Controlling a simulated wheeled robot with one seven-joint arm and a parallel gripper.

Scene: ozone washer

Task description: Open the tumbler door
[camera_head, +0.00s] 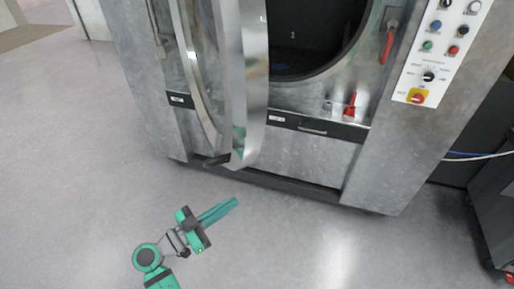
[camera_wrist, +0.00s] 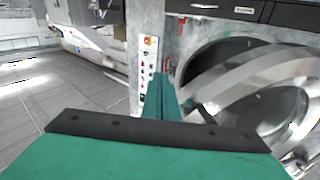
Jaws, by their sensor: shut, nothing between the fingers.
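The tumbler door (camera_head: 246,75) is a round metal-framed door with glass. It stands swung out from the machine front, hinged at the left in the head view, and the dark drum opening (camera_head: 310,35) shows behind it. The door's metal frame also shows in the wrist view (camera_wrist: 262,78). A dark handle (camera_head: 216,160) sits at the door's lower edge. My gripper (camera_head: 228,205) is shut and empty, in front of and below the door, apart from it in the head view. In the wrist view its closed fingers (camera_wrist: 163,98) point toward the machine.
A control panel (camera_head: 437,45) with buttons and a red-yellow switch is right of the opening. Red handles (camera_head: 388,45) and (camera_head: 350,105) are on the machine front. A dark cabinet (camera_head: 492,205) stands at the right. The grey floor (camera_head: 75,180) at left is clear.

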